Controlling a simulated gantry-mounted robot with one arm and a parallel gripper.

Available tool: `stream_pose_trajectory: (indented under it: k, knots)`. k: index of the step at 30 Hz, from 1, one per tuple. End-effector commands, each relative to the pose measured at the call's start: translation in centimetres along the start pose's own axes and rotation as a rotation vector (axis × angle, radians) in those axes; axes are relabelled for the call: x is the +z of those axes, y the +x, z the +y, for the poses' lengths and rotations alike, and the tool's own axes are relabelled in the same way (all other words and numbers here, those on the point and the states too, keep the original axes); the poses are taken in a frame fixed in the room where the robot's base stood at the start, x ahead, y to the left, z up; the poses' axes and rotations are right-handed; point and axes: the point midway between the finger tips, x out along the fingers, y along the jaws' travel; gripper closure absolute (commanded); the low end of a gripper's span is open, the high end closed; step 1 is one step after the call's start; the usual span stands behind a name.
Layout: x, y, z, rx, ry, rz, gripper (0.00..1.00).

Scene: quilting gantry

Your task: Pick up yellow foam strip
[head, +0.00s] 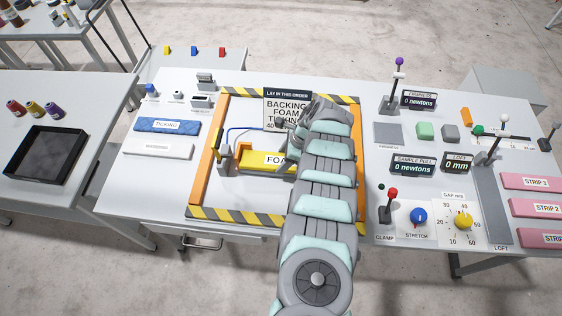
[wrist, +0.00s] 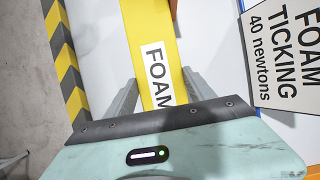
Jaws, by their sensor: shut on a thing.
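The yellow foam strip (head: 248,160) is inside the striped frame in the head view, with its FOAM label partly covered by my arm. In the wrist view the strip (wrist: 147,25) runs between the two grey fingers of my gripper (wrist: 160,92). The fingers are shut on its two sides, near the label. Whether the strip touches the surface below or is raised cannot be told.
The orange frame (head: 205,160) with black-and-yellow striped edges surrounds the strip. An order sign (head: 287,95) stands at its back. Blue ticking (head: 165,125) and a white wadding strip (head: 157,149) lie left. A red-knobbed clamp lever (head: 391,205) and dials are right of my arm.

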Motion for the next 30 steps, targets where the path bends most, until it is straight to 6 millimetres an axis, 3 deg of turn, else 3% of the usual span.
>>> stream_pose_trajectory:
  k: [17,30]
  knots:
    - [0.6,-1.5,-0.1,0.002,0.0,-0.001,0.75]
    - [2.1,-5.2,-0.1,-0.001,0.0,0.0,0.75]
